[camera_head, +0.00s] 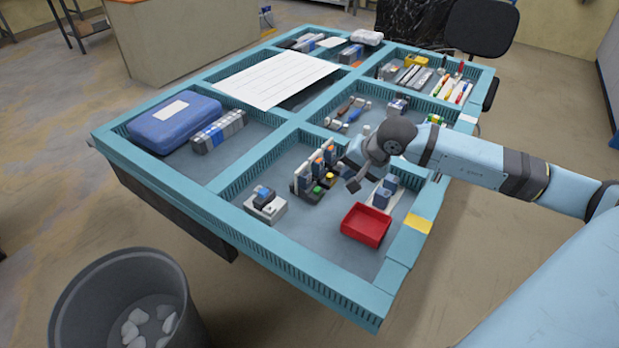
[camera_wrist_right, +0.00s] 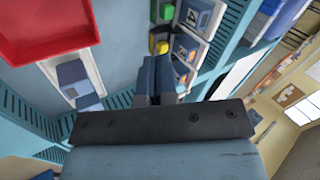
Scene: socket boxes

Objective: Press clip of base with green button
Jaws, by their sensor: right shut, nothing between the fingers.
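A base with a green button (camera_head: 317,190) stands in a row of upright bases in the front compartment of the table. My right gripper (camera_head: 354,182) is shut and empty, to the right of the row and above the compartment floor. Its fingers (camera_wrist_right: 155,75) point toward the bases in the wrist view. I cannot tell whether they touch one. My left gripper is not in view.
A red tray (camera_head: 366,225) lies to the right of the row. A white base with a blue block (camera_head: 385,193) stands behind it, and another base (camera_head: 265,204) stands left of the row. Raised teal dividers (camera_head: 250,160) bound the compartment. Bare floor lies in front of the row.

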